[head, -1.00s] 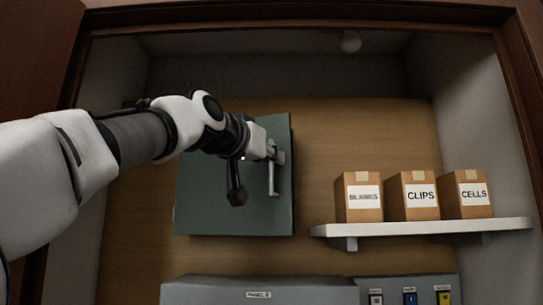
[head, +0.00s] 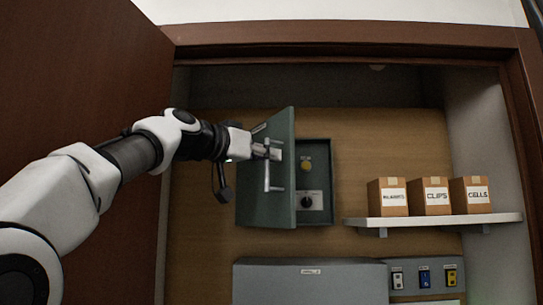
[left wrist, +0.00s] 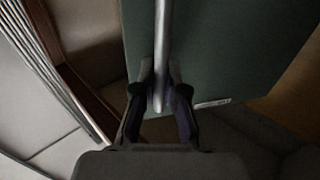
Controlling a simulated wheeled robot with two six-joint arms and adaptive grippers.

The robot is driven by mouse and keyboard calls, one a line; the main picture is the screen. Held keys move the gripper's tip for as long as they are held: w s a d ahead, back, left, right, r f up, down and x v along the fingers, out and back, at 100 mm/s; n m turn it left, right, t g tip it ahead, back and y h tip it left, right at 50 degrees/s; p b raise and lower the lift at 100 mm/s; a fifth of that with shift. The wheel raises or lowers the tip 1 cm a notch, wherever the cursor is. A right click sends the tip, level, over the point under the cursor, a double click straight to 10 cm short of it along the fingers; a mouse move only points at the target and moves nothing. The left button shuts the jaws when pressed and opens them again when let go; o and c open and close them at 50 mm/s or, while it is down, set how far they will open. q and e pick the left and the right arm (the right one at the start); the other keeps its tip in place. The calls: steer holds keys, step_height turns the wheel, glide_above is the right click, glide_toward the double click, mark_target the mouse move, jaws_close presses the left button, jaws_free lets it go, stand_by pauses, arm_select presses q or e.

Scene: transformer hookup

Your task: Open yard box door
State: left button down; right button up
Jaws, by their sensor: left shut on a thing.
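The yard box door (head: 259,198) is a dark green panel, standing partly open with its free edge swung out toward me and to the left. Inside the box (head: 318,180) I see a yellow round knob (head: 306,165) and a dark knob on a pale plate (head: 311,201). My left gripper (head: 270,153) is shut on the door's vertical metal handle (head: 267,176). In the left wrist view the handle bar (left wrist: 161,55) runs between the two fingers (left wrist: 160,98), with the green door behind it. My right gripper is not in view.
A white shelf (head: 440,219) at the right carries three boxes labelled BLANKS (head: 388,197), CLIPS (head: 430,196) and CELLS (head: 470,194). A grey panel (head: 310,283) lies below, with coloured switches beside it. A brown cabinet door (head: 90,90) stands close to my left arm.

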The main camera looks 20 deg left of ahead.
arm_select(q)
steer(key=shift+s+a+b, duration=0.15)
steer(key=shift+s+a, duration=0.3)
steer(key=shift+a, duration=0.15)
steer(key=shift+s+a+b, duration=0.15)
steer(key=shift+s+a, duration=0.25)
steer(key=shift+a, duration=0.2)
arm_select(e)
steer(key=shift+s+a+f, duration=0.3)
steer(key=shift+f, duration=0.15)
arm_select(q)
steer(key=shift+s+a, duration=0.1)
steer(key=shift+a, duration=0.1)
steer(key=c, duration=1.2)
jaws_free()
steer(key=shift+d, duration=0.1)
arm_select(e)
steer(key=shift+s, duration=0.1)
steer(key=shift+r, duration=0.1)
